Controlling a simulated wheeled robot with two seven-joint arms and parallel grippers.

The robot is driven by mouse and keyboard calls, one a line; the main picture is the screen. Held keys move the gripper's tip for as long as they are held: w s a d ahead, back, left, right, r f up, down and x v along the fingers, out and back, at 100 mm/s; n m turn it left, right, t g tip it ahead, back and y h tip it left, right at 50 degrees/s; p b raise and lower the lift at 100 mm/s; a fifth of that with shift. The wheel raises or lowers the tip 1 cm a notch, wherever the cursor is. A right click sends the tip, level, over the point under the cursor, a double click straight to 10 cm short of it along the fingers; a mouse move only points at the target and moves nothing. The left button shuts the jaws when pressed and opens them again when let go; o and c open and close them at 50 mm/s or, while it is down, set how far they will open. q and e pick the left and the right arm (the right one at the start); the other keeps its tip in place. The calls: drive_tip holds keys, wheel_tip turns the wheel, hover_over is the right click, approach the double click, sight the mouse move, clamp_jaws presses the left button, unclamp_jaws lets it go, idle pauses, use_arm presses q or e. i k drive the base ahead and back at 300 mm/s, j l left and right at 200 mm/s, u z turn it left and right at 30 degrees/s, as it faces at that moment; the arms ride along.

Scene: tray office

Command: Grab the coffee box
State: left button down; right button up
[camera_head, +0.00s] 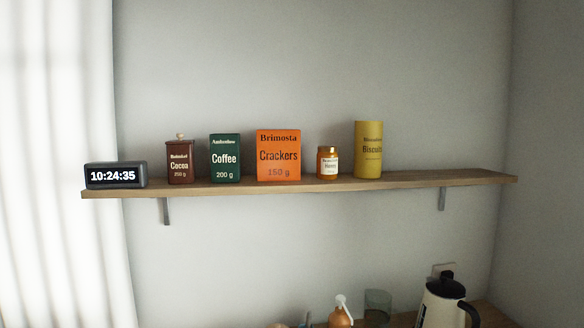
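The coffee box (225,158) is dark green with white lettering that reads "Coffee" and "200 g". It stands upright on a wooden wall shelf (430,179), left of the middle. The brown cocoa tin (180,163) stands close on its left and the orange crackers box (279,156) on its right, with small gaps between. The front of the coffee box is unobstructed. Neither of my grippers shows in the head view.
A digital clock (115,175) sits at the shelf's left end. A honey jar (327,162) and a yellow biscuit canister (368,150) stand further right; the shelf's right end is bare. Below are a kettle (441,302), a glass (377,306) and an orange bottle (340,317). A curtain (55,230) hangs left.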

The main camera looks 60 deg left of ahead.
sight(224, 148)
drive_tip(key=u, duration=2.25)
drive_tip(key=j, duration=0.65)
